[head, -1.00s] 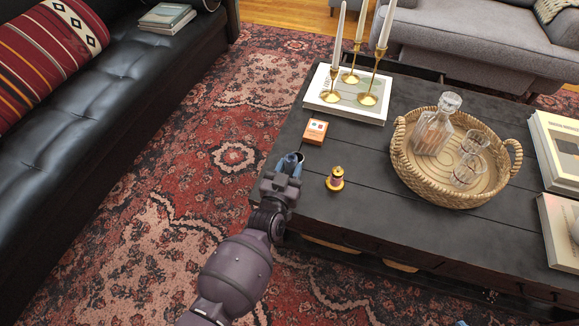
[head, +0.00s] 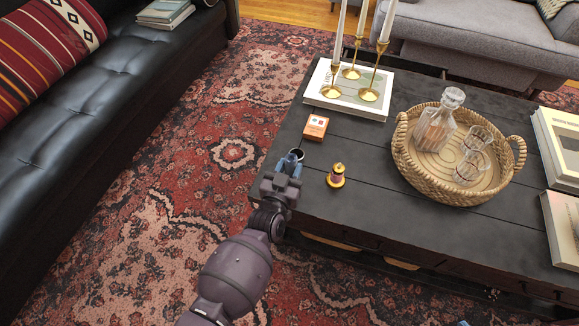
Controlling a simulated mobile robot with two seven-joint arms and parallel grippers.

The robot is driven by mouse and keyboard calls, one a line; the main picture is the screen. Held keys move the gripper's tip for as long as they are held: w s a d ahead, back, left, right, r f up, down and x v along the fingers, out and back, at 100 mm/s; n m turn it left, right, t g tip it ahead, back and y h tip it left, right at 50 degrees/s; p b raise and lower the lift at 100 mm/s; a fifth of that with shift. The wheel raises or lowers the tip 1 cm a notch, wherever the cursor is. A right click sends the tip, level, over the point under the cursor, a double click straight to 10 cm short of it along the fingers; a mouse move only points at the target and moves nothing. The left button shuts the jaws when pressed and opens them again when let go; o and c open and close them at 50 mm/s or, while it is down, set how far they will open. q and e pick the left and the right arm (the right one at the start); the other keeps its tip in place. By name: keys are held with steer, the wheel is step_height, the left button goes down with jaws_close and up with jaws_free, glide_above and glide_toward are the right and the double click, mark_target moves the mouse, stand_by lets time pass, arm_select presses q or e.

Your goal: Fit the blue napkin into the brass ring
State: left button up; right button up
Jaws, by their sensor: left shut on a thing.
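My left gripper (head: 290,166) is shut on the blue napkin (head: 291,162) above the near left corner of the dark coffee table (head: 400,225). Only a small blue piece of the napkin shows at the fingertips; the jaws hide the rest. My right gripper is not in view.
A small orange box (head: 316,127) lies beyond. Farther back are a book (head: 322,101) with brass candlesticks (head: 369,93), and a wicker tray (head: 412,170) with glassware. Books (head: 562,140) lie at right.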

arm_select(q)
steer(key=shift+f, duration=0.3)
steer(key=o, duration=1)
steer(key=shift+s, duration=0.1)
